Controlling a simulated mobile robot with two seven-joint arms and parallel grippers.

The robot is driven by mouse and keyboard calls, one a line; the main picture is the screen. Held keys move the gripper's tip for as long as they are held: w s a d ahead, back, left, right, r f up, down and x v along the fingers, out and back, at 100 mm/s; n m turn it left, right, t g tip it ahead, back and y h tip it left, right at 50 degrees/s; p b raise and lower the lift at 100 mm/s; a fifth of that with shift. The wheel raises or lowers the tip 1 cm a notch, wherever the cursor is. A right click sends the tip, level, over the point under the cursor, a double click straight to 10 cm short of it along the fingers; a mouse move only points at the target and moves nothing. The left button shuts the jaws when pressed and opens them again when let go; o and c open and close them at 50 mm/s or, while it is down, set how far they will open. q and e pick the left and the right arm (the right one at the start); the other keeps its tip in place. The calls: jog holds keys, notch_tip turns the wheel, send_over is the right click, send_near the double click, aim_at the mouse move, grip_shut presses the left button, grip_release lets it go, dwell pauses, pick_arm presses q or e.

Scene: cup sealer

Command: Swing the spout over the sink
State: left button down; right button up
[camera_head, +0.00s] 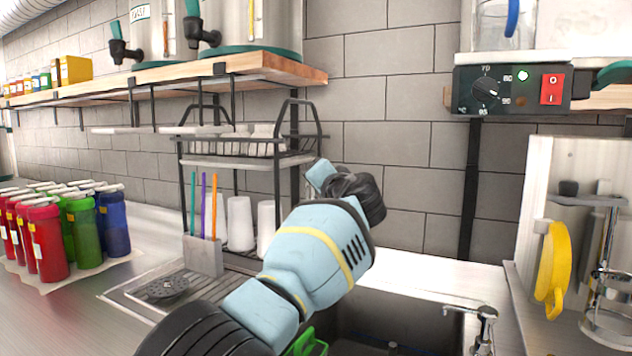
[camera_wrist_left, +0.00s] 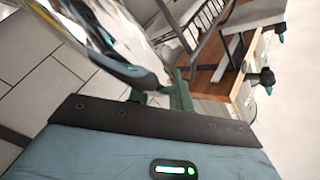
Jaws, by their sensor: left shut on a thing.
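A chrome tap (camera_head: 483,320) stands at the right of the sink (camera_head: 385,315), with a short arm pointing left. My left arm crosses in front of the sink, and my left gripper (camera_head: 320,174) is high above it in the head view, its fingers mostly hidden by the wrist. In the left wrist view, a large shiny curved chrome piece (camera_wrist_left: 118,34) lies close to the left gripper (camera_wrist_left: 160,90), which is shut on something. I cannot tell whether this piece is the spout. My right gripper is not in view.
A dish rack (camera_head: 245,160) with white cups stands behind my arm. Several coloured bottles (camera_head: 50,240) stand at left. A wooden shelf (camera_head: 200,75) holds dispensers above. A control box (camera_head: 512,89) and a yellow-handled item (camera_head: 552,270) are at right.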

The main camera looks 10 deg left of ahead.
pick_arm(q)
jog(key=c, duration=1.3)
grip_release()
jog(key=shift+s, duration=0.1)
jog(key=shift+s+d, duration=0.3)
jog(key=shift+d, duration=0.05)
jog(key=shift+v, duration=3.35)
jog(key=shift+c, duration=0.3)
